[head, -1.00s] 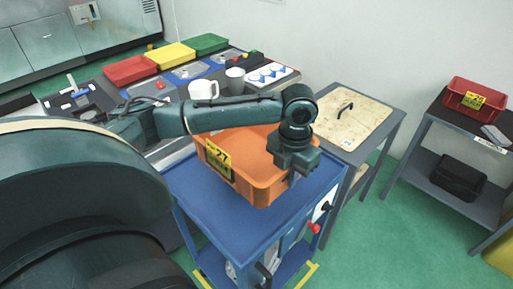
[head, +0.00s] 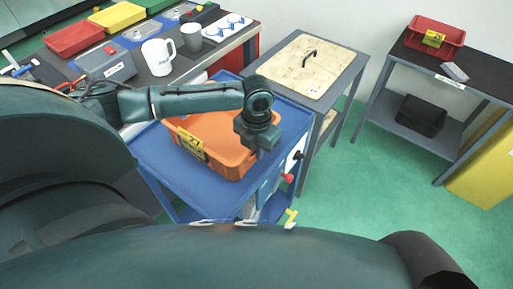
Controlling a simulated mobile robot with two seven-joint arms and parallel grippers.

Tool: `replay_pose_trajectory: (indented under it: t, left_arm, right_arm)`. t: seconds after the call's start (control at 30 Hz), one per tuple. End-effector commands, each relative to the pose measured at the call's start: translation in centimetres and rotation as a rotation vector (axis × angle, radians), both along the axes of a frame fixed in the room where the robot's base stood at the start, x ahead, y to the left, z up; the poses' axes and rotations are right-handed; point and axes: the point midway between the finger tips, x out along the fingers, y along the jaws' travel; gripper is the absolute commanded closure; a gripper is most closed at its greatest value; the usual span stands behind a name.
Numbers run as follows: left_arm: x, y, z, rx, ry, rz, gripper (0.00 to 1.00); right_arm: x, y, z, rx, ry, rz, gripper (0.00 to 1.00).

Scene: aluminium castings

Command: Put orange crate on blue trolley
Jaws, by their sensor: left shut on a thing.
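The orange crate (head: 215,143) with a yellow label reading 27 is at the blue trolley's top (head: 165,165). Its base looks to be on or just above the trolley top; I cannot tell if it touches. My left gripper (head: 258,150) points down at the crate's right wall and is shut on it. The fingertips are partly hidden. A large dark part of my own body fills the bottom of the view, and my right gripper does not show.
A table with a wooden board (head: 305,63) stands right behind the trolley. A shelf at the right carries a red crate (head: 434,36). Green floor (head: 360,185) is clear between.

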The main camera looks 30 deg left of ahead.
Motion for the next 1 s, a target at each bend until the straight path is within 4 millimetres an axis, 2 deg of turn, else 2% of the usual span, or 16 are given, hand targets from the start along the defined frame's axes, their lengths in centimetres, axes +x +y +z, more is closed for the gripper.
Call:
replay_pose_trajectory:
  t: [0.3,0.33,0.6,0.87,1.0]
  left_arm:
    - [0.1,0.0,-0.2,0.001,-0.003,0.0,1.0]
    - [0.0,0.0,-0.3,0.0,-0.001,0.0,0.91]
    - [0.0,0.0,-0.2,0.0,-0.001,0.0,0.7]
    - [0.1,0.0,0.0,0.0,-0.002,0.0,0.7]
    - [0.2,0.0,1.4,-0.001,-0.006,-0.001,0.7]
  right_arm:
    - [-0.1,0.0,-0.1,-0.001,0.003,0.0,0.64]
    - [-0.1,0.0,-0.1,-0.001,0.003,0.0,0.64]
    - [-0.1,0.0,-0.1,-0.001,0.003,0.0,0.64]
    - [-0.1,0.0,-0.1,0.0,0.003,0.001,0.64]
    - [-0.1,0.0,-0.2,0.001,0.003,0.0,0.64]
